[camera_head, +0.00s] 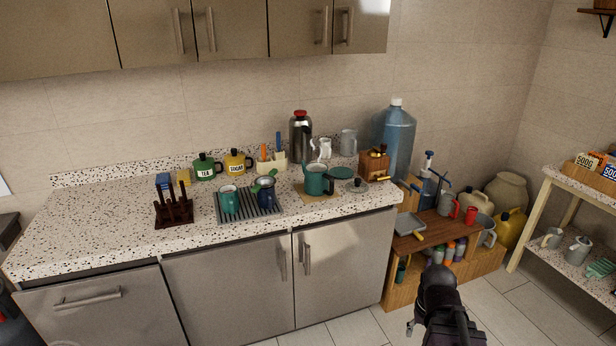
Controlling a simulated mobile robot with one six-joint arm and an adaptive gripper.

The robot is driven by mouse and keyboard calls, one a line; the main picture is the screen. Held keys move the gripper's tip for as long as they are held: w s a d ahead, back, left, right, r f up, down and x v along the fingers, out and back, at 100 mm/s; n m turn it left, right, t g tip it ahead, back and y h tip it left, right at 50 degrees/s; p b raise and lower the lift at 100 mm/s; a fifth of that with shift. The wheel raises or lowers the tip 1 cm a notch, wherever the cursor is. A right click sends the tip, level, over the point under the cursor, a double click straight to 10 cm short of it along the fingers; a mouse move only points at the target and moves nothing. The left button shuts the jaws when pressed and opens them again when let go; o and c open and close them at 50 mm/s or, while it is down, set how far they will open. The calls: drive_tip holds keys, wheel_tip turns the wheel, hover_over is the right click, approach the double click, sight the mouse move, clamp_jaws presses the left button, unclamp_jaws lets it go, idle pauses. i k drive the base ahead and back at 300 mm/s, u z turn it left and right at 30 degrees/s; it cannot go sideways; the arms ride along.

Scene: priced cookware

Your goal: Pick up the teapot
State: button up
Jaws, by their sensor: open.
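My gripper (440,326) is low at the right, in front of the cabinets, dark and partly cut off by the bottom edge. It is open, well apart from the teapot, and I see nothing held in it.
A drying rack (262,215) with green and blue mugs is left of the teapot. A steel flask (300,138) stands behind. The counter's left part (90,215) is largely clear.

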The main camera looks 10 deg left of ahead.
sight(317, 177)
drive_tip(key=u, duration=0.2)
drive_tip(key=i, duration=0.7)
drive_tip(key=u, duration=1)
drive_tip(key=i, duration=0.6)
drive_tip(key=u, duration=0.3)
